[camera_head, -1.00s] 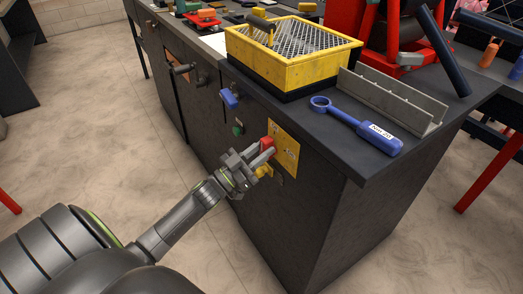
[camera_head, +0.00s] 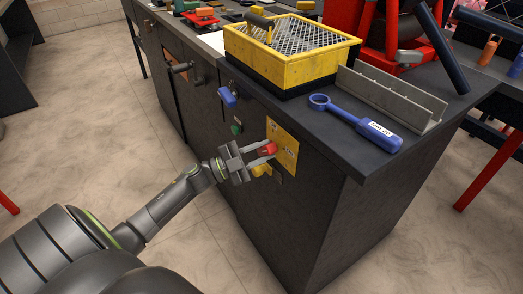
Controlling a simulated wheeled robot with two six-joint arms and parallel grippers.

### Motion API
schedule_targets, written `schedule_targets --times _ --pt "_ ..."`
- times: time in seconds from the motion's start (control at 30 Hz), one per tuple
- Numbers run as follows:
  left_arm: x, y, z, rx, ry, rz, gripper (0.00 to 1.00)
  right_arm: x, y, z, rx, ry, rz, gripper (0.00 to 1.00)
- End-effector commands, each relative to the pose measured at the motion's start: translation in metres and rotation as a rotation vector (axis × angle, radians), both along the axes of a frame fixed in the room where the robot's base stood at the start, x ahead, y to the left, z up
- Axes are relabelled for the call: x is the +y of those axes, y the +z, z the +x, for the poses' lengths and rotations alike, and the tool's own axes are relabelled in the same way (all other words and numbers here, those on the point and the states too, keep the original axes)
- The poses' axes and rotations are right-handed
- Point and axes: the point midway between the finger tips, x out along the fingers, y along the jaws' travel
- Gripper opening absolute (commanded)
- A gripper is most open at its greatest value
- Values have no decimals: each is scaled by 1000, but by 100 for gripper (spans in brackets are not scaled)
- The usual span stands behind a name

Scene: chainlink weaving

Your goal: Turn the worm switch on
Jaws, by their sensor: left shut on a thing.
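A yellow switch plate (camera_head: 285,146) is fixed on the dark side panel of the workbench, near its top right. A red switch knob (camera_head: 269,149) stands out from the plate. My left gripper (camera_head: 266,152) is at the plate, its fingers shut around the red knob, which partly hides between them. A yellow handle (camera_head: 261,170) sits just below the fingers. Which of these controls is the worm switch, I cannot read from any label. My right gripper is not in view.
A green button (camera_head: 236,128) and a blue handle (camera_head: 228,97) are left of the plate on the same panel. On the bench top (camera_head: 318,135) lie a blue tool (camera_head: 356,122), a yellow mesh box (camera_head: 290,66) and a metal channel (camera_head: 392,99). The floor on the left is free.

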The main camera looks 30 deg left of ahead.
Motion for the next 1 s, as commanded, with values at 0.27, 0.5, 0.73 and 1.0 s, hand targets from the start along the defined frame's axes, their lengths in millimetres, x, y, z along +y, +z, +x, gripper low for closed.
schedule_targets --times 0.27,0.5,0.73,1.0 --pt "-1 -2 -1 -60 0 150 3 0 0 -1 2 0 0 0" --pt "-1 -3 -1 -85 -1 209 3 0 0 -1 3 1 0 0" --pt "-1 -3 -1 -90 0 224 3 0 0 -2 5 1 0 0" --pt "-1 -3 -1 -91 0 224 27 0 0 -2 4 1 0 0"
